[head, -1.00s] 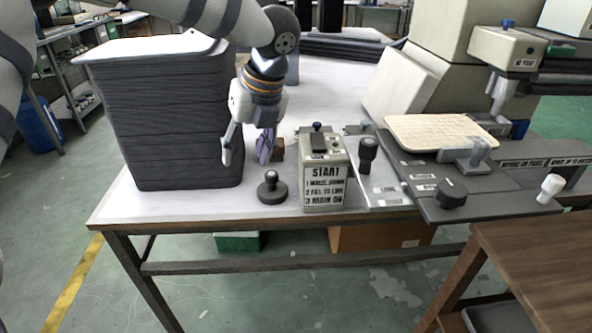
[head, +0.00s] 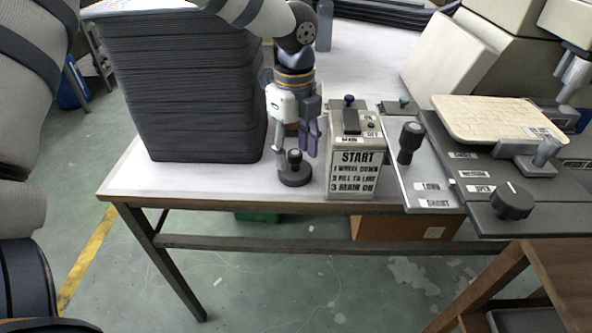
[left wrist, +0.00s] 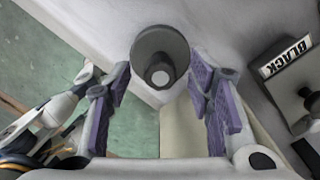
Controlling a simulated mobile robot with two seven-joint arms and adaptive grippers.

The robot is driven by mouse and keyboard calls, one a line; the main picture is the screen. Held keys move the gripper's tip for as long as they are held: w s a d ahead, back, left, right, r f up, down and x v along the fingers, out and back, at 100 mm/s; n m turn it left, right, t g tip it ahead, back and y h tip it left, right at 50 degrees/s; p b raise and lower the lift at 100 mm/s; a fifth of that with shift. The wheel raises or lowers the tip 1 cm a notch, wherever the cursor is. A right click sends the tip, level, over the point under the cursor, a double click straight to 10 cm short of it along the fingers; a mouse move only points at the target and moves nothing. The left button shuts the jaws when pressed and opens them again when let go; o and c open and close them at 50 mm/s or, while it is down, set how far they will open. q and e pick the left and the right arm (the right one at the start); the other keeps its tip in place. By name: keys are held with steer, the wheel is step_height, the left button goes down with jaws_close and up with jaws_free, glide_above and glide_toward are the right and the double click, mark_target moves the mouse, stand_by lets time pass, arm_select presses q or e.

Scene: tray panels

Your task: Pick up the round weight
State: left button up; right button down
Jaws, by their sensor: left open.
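The round weight (head: 294,176) is a dark disc with a short knob on top. It stands upright on the white table near the front edge, left of the START box (head: 352,160). My left gripper (head: 296,147) is open and points down just above the weight, with its fingers on either side of the knob. In the left wrist view the weight (left wrist: 160,42) shows from above with its pale knob top, between and beyond the open purple-padded fingers of the left gripper (left wrist: 160,84). Nothing is held. My right gripper is not in view.
A tall stack of dark tray panels (head: 195,90) stands close on the left. A grey plate with a black knob (head: 408,143) and a machine with a pale tray (head: 495,118) lie to the right. The table's front edge is close to the weight.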

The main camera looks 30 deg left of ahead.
arm_select(q)
steer(key=shift+f, duration=0.8)
steer(key=shift+c, duration=0.6)
steer(key=shift+r, duration=0.1)
jaws_close()
steer(key=shift+r, duration=0.1)
